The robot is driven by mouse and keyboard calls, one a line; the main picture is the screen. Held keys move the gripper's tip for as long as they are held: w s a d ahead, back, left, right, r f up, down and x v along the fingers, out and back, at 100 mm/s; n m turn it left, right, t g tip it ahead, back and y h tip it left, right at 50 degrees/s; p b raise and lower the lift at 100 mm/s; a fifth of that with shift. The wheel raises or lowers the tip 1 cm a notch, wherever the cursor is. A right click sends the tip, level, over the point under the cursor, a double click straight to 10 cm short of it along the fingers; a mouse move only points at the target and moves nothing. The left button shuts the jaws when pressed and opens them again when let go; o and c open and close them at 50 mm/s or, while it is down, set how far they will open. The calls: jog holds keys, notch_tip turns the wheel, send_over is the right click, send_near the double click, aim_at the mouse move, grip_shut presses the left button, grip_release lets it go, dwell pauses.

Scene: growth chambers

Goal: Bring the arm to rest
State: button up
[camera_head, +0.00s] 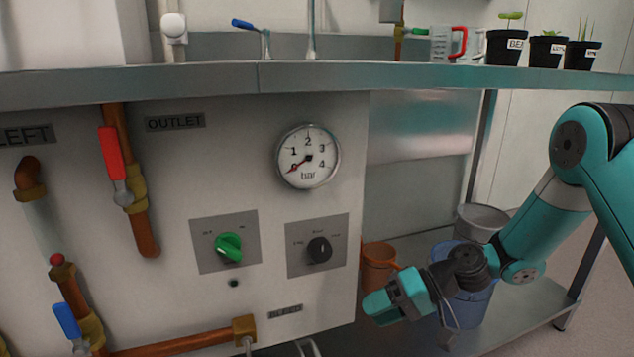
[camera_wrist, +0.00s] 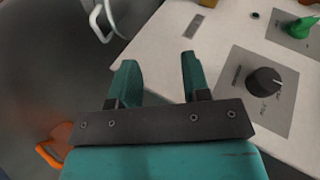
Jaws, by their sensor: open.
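My teal arm (camera_head: 545,215) reaches in from the right in the head view, bent down at the elbow. My gripper (camera_head: 375,308) is in front of the lower right corner of the white panel (camera_head: 260,180). In the wrist view my gripper (camera_wrist: 157,75) has its two teal fingers apart with nothing between them. The black knob (camera_head: 319,250) is up and to the left of the gripper in the head view. It also shows in the wrist view (camera_wrist: 264,82), to the right of the fingers and apart from them.
A green knob (camera_head: 228,246), gauge (camera_head: 308,157), red-handled valve (camera_head: 113,155) and copper pipes are on the panel. An orange container (camera_head: 378,265) and blue bucket (camera_head: 470,307) stand on the lower shelf behind my gripper. Potted plants (camera_head: 507,47) stand on the worktop (camera_head: 420,76) above.

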jog(key=s+a+r+n+g+h+p, duration=0.1)
jog(key=s+r+h+p, duration=0.1)
jog(key=s+r, duration=0.5)
jog(key=s+r+n+h+p, duration=0.2)
jog(key=s+r, duration=0.2)
jog(key=r, duration=0.6)
jog(key=s+d+r+t+h+p, duration=0.1)
jog(key=s+d+r+h+p, duration=0.3)
jog(key=s+r, duration=0.65)
notch_tip(320, 180, up, 36)
jog(key=s+p, duration=0.2)
jog(key=p, duration=3.5)
jog(key=shift+d, duration=0.1)
